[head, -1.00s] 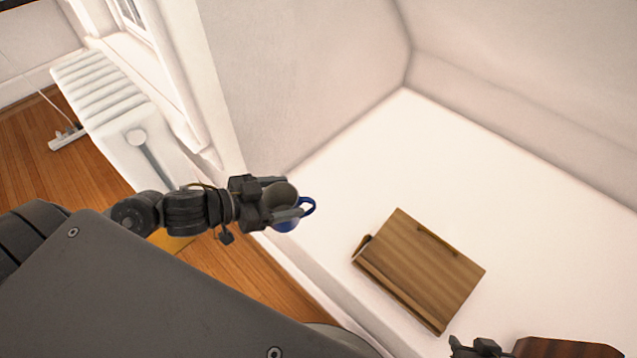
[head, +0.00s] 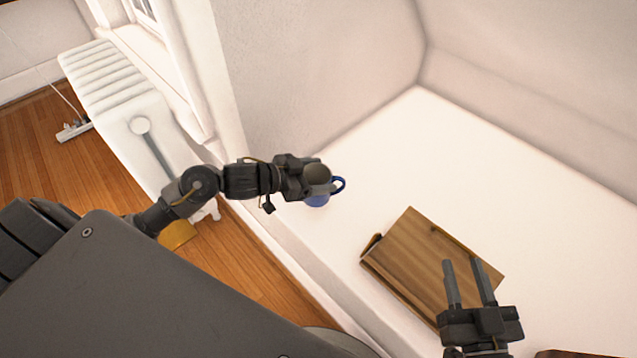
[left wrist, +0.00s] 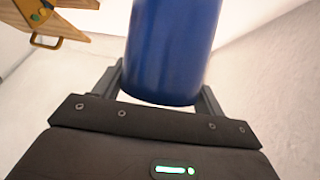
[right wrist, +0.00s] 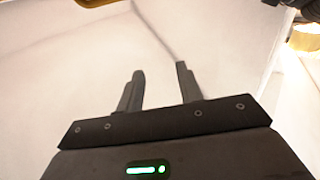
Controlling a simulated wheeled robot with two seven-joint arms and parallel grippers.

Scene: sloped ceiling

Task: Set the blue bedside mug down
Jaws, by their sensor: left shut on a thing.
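The blue mug (head: 317,199) has a grey inside and a blue handle on its right side. My left gripper (head: 312,180) is shut on the mug and holds it over the left part of the white surface; I cannot tell whether its base touches. In the left wrist view the blue mug (left wrist: 172,50) stands between the two fingers. My right gripper (head: 468,285) is open and empty, in front of the wooden box in the head view. In the right wrist view the fingers of my right gripper (right wrist: 160,90) are apart with nothing between them.
A wooden box (head: 415,250) lies on the white surface (head: 470,165), right of the mug. The surface behind the box is clear. Walls close it off at the back. A white radiator (head: 125,105) stands at the left above the wooden floor (head: 35,150).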

